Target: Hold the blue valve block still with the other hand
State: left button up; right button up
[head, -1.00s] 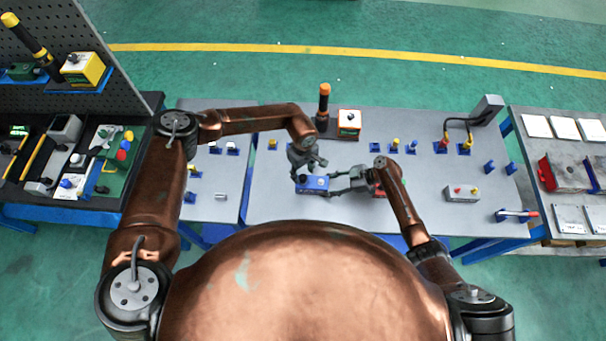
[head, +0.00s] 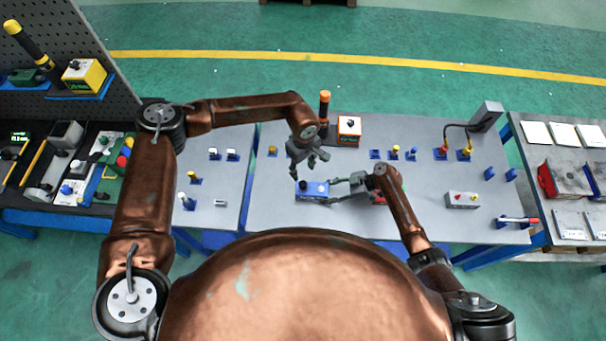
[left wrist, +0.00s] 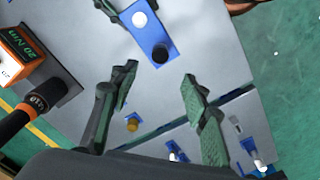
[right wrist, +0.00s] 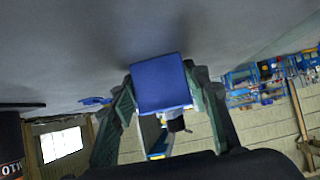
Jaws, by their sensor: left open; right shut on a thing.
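The blue valve block (head: 313,191) sits on the grey table, with a white knob and a black knob on its top. My right gripper (head: 332,191) is shut on the block from its right side. In the right wrist view the block (right wrist: 161,83) is between the two fingers of the right gripper (right wrist: 160,95). My left gripper (head: 314,163) is open and empty, behind and above the block. In the left wrist view the block (left wrist: 152,35) is beyond the open left fingers (left wrist: 158,85), apart from them.
An orange torque unit (head: 349,127) and a black tool with an orange top (head: 324,105) stand behind my left gripper. Several small fittings in blue holders are along the back of the table. A grey box (head: 462,199) is at the right. The table between block and box is partly covered by my right arm.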

jog(key=o, duration=1.5)
jog(key=shift+c, duration=0.2)
pick_arm(q)
notch_tip(320, 180, up, 6)
jog(key=shift+r, duration=0.25)
pick_arm(e)
jog(key=shift+d, duration=0.1)
jog(key=v, duration=1.1)
jog(key=shift+d+r, duration=0.3)
pick_arm(q)
jog(key=shift+s, duration=0.1)
pick_arm(e)
jog(key=shift+a, duration=0.1)
